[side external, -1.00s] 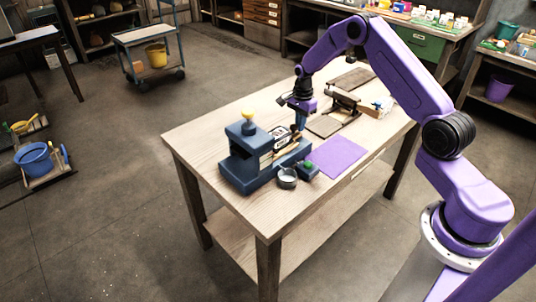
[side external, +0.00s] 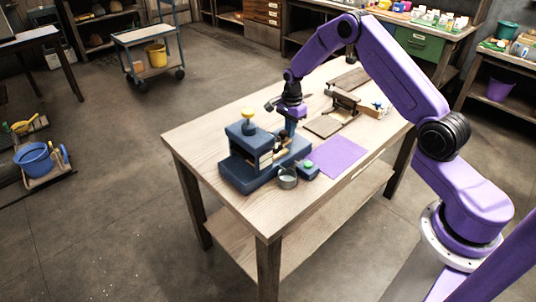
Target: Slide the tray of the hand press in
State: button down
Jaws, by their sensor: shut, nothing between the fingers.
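The hand press (side external: 240,150) is a dark blue block-shaped device with a yellow knob on top, standing on the wooden table near its left end. Its tray (side external: 266,160) shows as a light piece under the upper block, mostly inside the press. A dark handle-like part (side external: 283,142) sticks out on the right side. My gripper (side external: 290,131) is shut and empty, pointing down just above and beside that part. Whether the fingers touch it cannot be told at this size.
A small metal cup (side external: 287,180) and a small dark box with a green button (side external: 308,168) stand in front of the press. A purple mat (side external: 338,157) lies to the right. A second dark device (side external: 342,100) with a flat board stands farther back.

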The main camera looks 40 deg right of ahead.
aim_at(280, 134)
jog(key=shift+a, duration=2.55)
jog(key=shift+r, duration=0.1)
jog(key=shift+d+r, duration=0.15)
jog(key=shift+r, duration=1.25)
jog(key=shift+d, duration=1.5)
notch_tip(280, 134, up, 9)
